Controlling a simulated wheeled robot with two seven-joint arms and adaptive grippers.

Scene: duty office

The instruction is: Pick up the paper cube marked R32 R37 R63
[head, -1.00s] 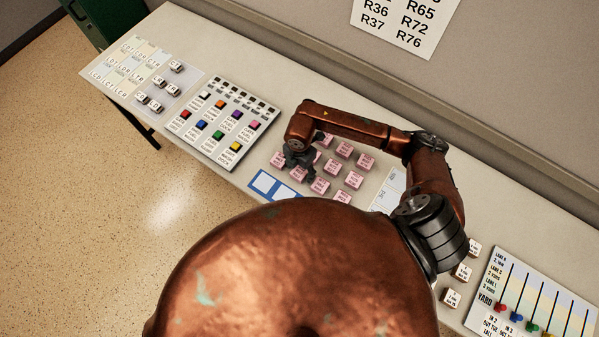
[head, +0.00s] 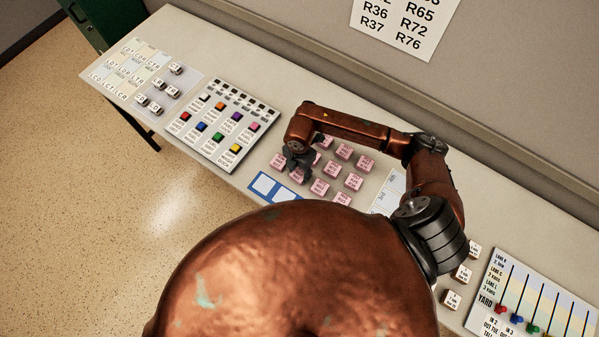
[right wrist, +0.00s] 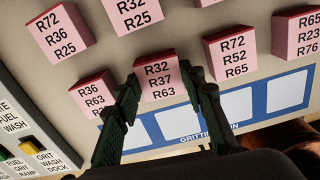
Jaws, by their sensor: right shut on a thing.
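The pink paper cube marked R32 R37 R63 (right wrist: 158,82) is in the middle of the right wrist view, its lettered face readable. My right gripper (right wrist: 168,97) has a dark finger on each side of it and is shut on it. In the head view the right gripper (head: 298,157) is over the front row of pink cubes, and the held cube (head: 298,175) shows partly below the fingers. The cube appears at table level; I cannot tell whether it is clear of the surface. My left gripper is not in view.
A cube reading R36 R63 (right wrist: 92,88) is close beside the left finger, partly hidden. A cube marked R72 R52 R65 (right wrist: 232,50) stands right. A blue strip with pale squares (head: 263,184) lies in front. A button panel (head: 212,128) is left.

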